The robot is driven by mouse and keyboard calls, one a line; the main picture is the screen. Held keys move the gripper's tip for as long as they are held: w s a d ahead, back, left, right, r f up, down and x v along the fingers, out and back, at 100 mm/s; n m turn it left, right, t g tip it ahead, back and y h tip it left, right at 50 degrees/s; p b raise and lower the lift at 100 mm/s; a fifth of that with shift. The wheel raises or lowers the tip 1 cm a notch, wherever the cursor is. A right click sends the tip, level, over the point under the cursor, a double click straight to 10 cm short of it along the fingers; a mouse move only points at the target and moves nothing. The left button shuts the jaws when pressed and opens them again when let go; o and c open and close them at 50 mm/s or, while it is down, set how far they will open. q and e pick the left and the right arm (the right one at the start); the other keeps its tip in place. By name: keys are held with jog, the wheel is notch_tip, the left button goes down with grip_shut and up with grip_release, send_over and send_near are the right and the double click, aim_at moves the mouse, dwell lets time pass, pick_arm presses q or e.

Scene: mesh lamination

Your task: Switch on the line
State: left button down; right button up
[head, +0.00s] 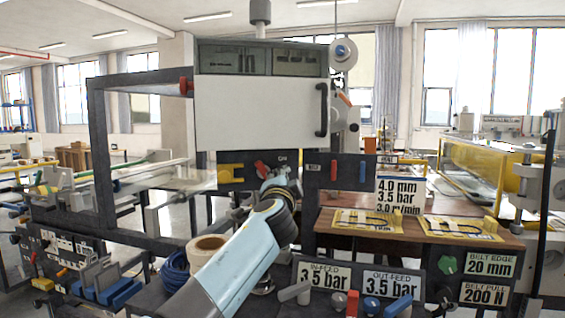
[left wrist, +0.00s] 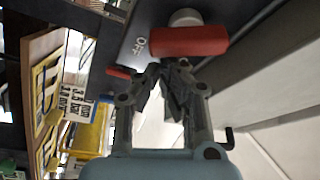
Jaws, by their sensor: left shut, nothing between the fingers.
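A red rotary handle (head: 262,169) sits on a dark panel (head: 226,184) below the large white cover of the machine. In the left wrist view the red handle (left wrist: 188,41) is on a pale round hub, with the word OFF on the dark panel (left wrist: 128,50) beside it. My left gripper (head: 268,176) is at the handle in the head view and hides part of the panel. In the left wrist view my left gripper (left wrist: 170,72) is shut and empty, its fingertips just short of the handle; I cannot tell whether they touch it. My right gripper is not in view.
A second panel with red and blue handles (head: 362,171) stands to the right, beside a settings sign (head: 400,192). A brown table (head: 330,222) holds yellow-framed sheets. Gauge signs (head: 324,276) and small levers line the front.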

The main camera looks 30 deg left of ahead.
pick_arm(q)
jog(key=m, duration=0.1)
jog(key=f+m+p, duration=0.1)
jog(key=shift+s+a+f+m+g+h, duration=0.2)
jog(key=shift+a+f+m+g+h, duration=0.1)
jog(key=shift+f, duration=0.1)
dwell(0.3)
jog(key=shift+s+f, duration=0.1)
dwell(0.5)
